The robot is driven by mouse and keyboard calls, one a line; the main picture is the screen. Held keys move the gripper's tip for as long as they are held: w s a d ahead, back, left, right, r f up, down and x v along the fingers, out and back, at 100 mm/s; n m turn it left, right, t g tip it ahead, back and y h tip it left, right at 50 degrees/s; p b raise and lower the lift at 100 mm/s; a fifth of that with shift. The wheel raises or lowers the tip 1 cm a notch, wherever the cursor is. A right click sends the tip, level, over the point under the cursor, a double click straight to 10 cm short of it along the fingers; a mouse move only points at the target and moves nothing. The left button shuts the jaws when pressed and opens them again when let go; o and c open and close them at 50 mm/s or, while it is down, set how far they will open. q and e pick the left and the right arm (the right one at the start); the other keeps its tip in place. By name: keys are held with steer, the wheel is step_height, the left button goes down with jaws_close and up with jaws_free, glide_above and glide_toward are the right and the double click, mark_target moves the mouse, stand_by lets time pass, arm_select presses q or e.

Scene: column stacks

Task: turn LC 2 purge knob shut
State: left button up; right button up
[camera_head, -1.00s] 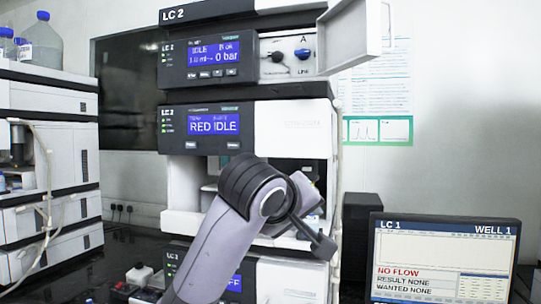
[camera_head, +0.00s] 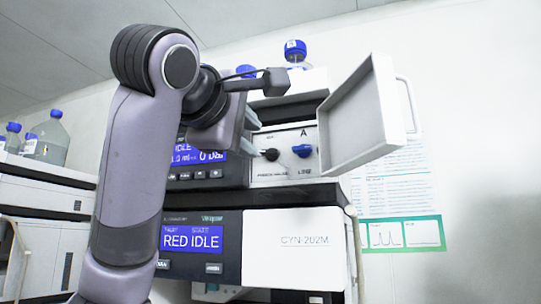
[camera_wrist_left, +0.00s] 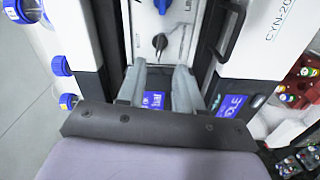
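The LC 2 pump panel (camera_head: 285,137) is a pale face with its door (camera_head: 360,115) swung open to the right. A black knob (camera_head: 271,154) sits on its left, above a label that seems to read purge valve. A blue knob (camera_head: 303,150) sits to its right. My left gripper (camera_head: 251,131) is just left of the black knob. In the left wrist view the two fingers (camera_wrist_left: 161,68) are apart and empty. The black knob (camera_wrist_left: 160,42) lies just beyond the fingertips, roughly centred; I see no contact. My right gripper is not in view.
The open door and its handle (camera_head: 408,105) jut out right of the knobs. Blue-capped bottles (camera_head: 295,52) stand on top of the stack. Below is the RED IDLE module (camera_head: 190,240). Another instrument stack (camera_head: 45,200) stands at left.

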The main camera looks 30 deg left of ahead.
mark_target(266, 152)
arm_select(q)
steer(key=p+x, duration=0.2)
steer(key=x, duration=0.4)
steer(key=shift+w+a+p, duration=0.1)
steer(key=shift+w+p, duration=0.25)
jaws_close()
